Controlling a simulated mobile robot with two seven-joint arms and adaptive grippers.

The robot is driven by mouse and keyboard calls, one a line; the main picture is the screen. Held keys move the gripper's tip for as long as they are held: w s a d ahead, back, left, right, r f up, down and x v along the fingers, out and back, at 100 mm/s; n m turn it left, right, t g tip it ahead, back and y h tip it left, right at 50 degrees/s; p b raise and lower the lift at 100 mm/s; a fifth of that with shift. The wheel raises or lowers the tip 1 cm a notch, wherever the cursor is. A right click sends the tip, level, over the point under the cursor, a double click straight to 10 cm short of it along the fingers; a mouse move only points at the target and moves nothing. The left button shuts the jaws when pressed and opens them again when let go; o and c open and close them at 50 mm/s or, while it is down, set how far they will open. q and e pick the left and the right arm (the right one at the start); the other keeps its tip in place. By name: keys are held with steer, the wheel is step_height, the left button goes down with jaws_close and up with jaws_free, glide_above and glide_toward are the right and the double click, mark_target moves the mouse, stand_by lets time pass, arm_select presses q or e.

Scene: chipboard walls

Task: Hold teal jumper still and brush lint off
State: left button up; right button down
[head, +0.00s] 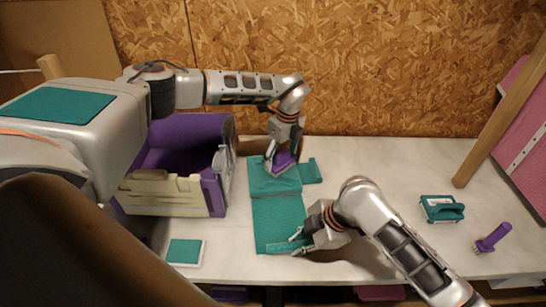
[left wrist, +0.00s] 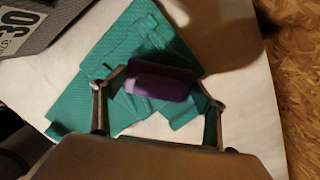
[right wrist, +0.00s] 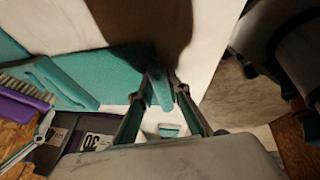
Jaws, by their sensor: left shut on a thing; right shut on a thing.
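The teal jumper (head: 278,215) lies flat on the white table, with sleeves out at the sides. My left gripper (head: 284,150) is shut on a purple brush (head: 279,162) over the jumper's upper part. The brush's purple back (left wrist: 160,82) shows between the fingers in the left wrist view. Its pale bristles (right wrist: 30,82) face the teal cloth in the right wrist view; whether they touch it I cannot tell. My right gripper (head: 302,240) is shut on the jumper's near right edge; the pinched cloth (right wrist: 160,88) shows between its fingertips.
A teal and white pad (head: 185,252) lies front left. A wooden post (head: 500,112) rises at the right. The table's back right is clear.

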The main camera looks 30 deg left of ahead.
mark_target(288, 151)
arm_select(q)
steer(key=shift+w+d, duration=0.5)
steer(key=shift+d, duration=0.2)
steer(key=r, duration=0.3)
steer(key=shift+w+d+r, duration=0.15)
steer(key=shift+w, duration=0.05)
steer(key=shift+r, duration=2.45)
arm_select(e)
steer(key=c, duration=1.8)
jaws_free()
steer(key=shift+c, duration=0.2)
steer(key=v, duration=1.2)
steer(key=shift+w, duration=0.1)
